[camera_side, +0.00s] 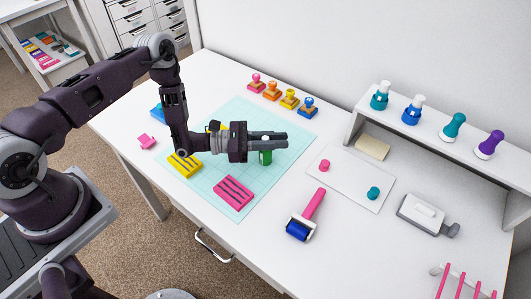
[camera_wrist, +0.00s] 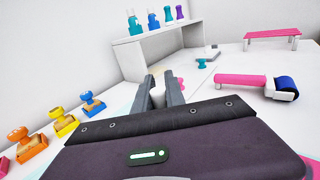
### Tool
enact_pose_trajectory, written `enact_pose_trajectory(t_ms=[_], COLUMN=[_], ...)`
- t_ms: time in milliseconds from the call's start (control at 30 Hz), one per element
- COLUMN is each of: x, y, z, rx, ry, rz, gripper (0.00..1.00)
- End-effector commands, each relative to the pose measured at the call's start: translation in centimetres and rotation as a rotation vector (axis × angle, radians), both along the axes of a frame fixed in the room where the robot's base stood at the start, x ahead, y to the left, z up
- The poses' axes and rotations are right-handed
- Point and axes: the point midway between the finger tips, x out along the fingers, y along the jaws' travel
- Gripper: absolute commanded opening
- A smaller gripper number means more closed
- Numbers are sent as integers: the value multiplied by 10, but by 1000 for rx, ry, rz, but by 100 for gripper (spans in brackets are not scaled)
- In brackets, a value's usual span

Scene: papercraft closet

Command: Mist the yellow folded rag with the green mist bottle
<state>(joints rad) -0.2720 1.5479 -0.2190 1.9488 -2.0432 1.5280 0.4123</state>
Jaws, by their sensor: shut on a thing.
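My gripper (camera_side: 284,141) is shut on the green mist bottle (camera_side: 265,157). The bottle's green body shows below the fingers, over the pale cutting mat. In the wrist view, the fingers (camera_wrist: 166,83) close around its whitish upper part (camera_wrist: 157,89); the rest is hidden. I cannot tell whether the bottle's base touches the mat. The yellow folded rag (camera_side: 185,165) with dark stripes lies at the mat's left edge, to the left of the bottle and close below my arm.
A pink striped rag (camera_side: 234,191) lies on the mat (camera_side: 260,115). Several stamps (camera_side: 289,99) stand behind it. Several bottles (camera_side: 411,110) stand on a raised shelf (camera_side: 362,122) at right. A blue roller (camera_side: 300,229) and a white board (camera_side: 347,180) lie right of the mat.

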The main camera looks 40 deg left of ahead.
Motion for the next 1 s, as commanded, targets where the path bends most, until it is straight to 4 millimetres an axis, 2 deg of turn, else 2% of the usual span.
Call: enact_pose_trajectory(t_ms=[267,367,467,600,767,867,967,1000], x=[0,1,0,1,2,12,31,39], y=[0,0,0,0,2,16,47,63], z=[1,10,31,68,94,97,92,90], rx=[-1,0,-2,0,1,1,1,3], ry=[-1,-1,-3,-4,-2,-7,-16,-22], rz=[0,0,0,0,8,58,164,217], gripper=[0,0,0,0,0,0,0,0])
